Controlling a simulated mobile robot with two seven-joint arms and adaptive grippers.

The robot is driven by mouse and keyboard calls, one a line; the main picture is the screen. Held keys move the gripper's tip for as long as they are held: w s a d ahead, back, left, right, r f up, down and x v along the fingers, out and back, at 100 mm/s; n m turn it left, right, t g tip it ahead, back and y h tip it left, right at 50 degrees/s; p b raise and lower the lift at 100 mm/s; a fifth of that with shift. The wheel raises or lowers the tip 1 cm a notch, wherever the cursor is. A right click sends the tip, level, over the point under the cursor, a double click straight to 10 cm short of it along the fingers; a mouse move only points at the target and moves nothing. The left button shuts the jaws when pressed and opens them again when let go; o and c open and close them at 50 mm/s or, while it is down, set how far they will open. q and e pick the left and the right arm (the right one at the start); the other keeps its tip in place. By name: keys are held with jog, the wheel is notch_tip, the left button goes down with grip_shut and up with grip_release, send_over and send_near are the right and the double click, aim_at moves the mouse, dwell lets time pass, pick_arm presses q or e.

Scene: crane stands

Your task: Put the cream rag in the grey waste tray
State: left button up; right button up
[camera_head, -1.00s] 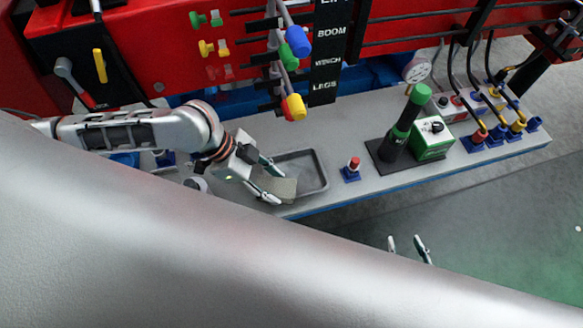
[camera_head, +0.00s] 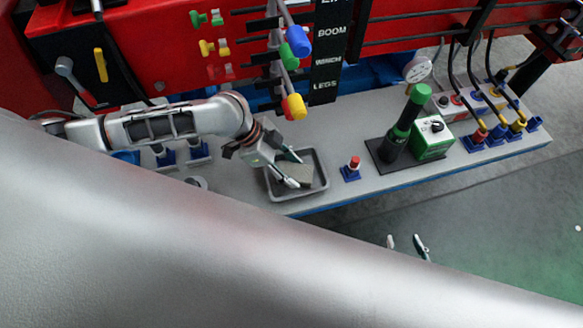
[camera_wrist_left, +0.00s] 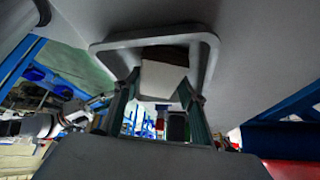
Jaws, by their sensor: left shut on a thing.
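The cream rag (camera_head: 302,175), a small greyish-beige piece, is between the fingers of my left gripper (camera_head: 291,170), which is shut on it. In the head view the rag lies within the outline of the grey waste tray (camera_head: 325,172); I cannot tell whether it touches the tray floor. In the left wrist view the rag (camera_wrist_left: 165,80) shows pale between the two fingertips (camera_wrist_left: 160,88), in front of the tray's raised rim (camera_wrist_left: 112,45). My right gripper (camera_head: 405,244) shows only its two fingertips, apart with nothing between them, beyond the bench's front edge.
A red-topped button on a blue base (camera_head: 352,168) stands just right of the tray. A green-and-black cylinder (camera_head: 402,130) and a green box (camera_head: 433,138) stand further right. Coloured lever knobs (camera_head: 294,106) hang above and behind the tray.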

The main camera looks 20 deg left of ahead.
pick_arm(q)
jog(key=o, duration=1)
jog(key=v, duration=1.2)
jog(key=shift+p, duration=0.3)
